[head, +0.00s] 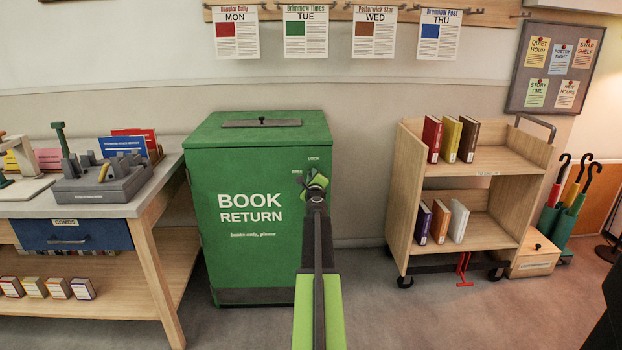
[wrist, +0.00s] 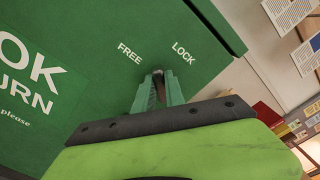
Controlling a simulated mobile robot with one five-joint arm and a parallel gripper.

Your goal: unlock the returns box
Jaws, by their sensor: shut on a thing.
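The returns box (head: 255,265) is a large green cabinet with "BOOK RETURN" on its front. The wrist view shows its green front (wrist: 85,50) close up, with the white words FREE (wrist: 130,53) and LOCK (wrist: 183,53). My gripper (head: 317,180) is at the upper right of the box front, by these words. In the wrist view my gripper's green fingers (wrist: 160,90) point at the spot just below and between them. They are shut on the small lock piece there, which is mostly hidden, so its shape and turn angle cannot be told.
A wooden table (head: 152,205) with a grey tool block (head: 100,186) stands left of the box. A wheeled book cart (head: 490,232) stands to the right, with a wooden box (head: 533,260) and umbrellas beyond it. The floor between box and cart is clear.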

